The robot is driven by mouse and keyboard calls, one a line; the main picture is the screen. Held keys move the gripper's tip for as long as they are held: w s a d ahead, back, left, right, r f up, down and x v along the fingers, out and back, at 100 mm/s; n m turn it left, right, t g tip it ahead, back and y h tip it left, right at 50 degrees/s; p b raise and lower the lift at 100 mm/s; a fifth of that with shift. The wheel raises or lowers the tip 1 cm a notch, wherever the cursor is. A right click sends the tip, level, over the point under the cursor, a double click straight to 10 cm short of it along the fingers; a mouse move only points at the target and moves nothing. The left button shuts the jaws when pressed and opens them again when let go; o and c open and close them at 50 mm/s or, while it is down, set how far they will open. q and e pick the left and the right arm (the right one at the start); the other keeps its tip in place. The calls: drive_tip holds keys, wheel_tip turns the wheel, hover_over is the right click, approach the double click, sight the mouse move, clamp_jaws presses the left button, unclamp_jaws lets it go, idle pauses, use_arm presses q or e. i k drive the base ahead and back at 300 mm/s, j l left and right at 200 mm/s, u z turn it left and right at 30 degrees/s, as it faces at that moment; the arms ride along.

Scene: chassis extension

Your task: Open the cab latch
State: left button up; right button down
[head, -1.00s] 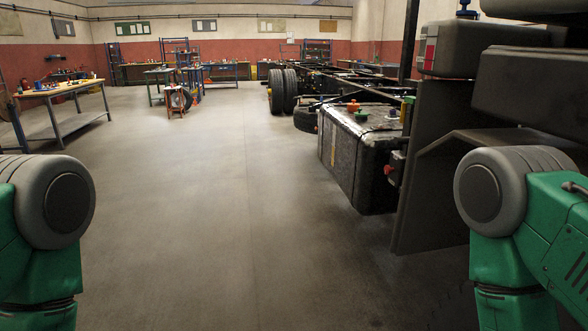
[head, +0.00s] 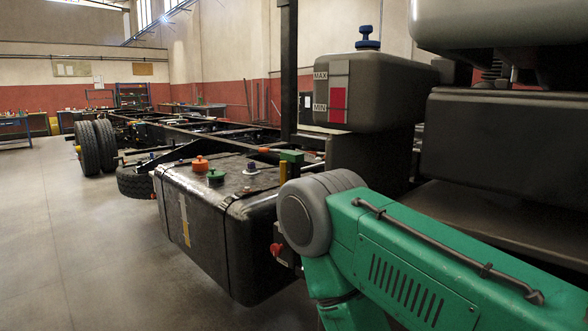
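No cab latch can be made out in the head view. The dark rear part of the truck (head: 505,150) fills the right side, partly hidden by my green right arm. My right arm comes in from the lower right, its elbow in front of the truck. Its gripper is out of view below the frame. My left arm and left gripper are not in view.
A black tank (head: 200,215) with orange and green caps sits on the chassis side. A reservoir (head: 380,90) marked MAX and MIN, with a blue cap, stands above it. The chassis frame (head: 200,135) and wheels (head: 97,147) run back. Floor (head: 50,240) at left is clear.

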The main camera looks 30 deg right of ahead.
sight(283, 164)
drive_tip(key=i+j+z, duration=0.1)
drive_tip(key=i+z, duration=0.15)
drive_tip(key=z, duration=0.25)
drive_tip(key=i+j+z, duration=0.2)
drive_tip(key=z, duration=0.25)
drive_tip(key=i+j+z, duration=0.25)
drive_tip(key=z, duration=0.25)
drive_tip(key=i+j+z, duration=0.15)
drive_tip(key=j+z, duration=0.3)
drive_tip(key=l, duration=0.1)
